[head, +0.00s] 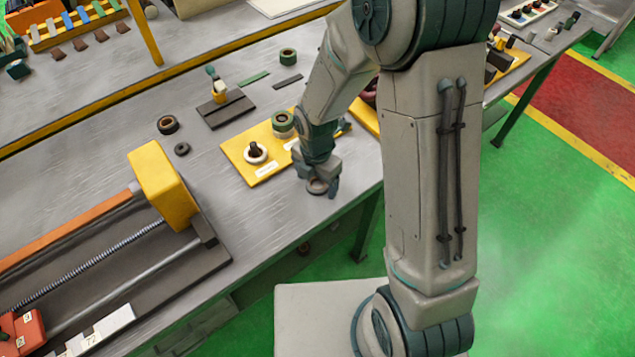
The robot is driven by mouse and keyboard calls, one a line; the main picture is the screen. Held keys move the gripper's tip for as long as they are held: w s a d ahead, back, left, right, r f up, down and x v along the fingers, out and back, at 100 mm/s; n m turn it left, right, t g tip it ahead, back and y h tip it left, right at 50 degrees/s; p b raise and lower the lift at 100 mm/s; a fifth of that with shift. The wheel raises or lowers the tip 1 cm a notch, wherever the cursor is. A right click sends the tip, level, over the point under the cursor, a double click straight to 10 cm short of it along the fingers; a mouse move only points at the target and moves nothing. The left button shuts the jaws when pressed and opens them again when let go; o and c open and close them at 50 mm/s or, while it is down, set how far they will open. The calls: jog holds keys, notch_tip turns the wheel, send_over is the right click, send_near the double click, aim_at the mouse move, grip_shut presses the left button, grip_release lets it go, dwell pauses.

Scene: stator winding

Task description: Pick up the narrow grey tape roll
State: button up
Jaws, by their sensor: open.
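My gripper (318,184) is open and points down near the front edge of the metal bench, with a finger on either side of a small greyish-brown roll (318,187). The gripper partly hides this roll, and I cannot tell whether the fingers touch it. The picture is too small to tell for sure which of these is the narrow grey tape roll.
A brown roll (168,124) and a green roll (288,56) lie on the bench. A yellow-headed machine (162,185) stands left.

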jog(key=c, duration=1.1)
jog(key=shift+o, duration=0.2)
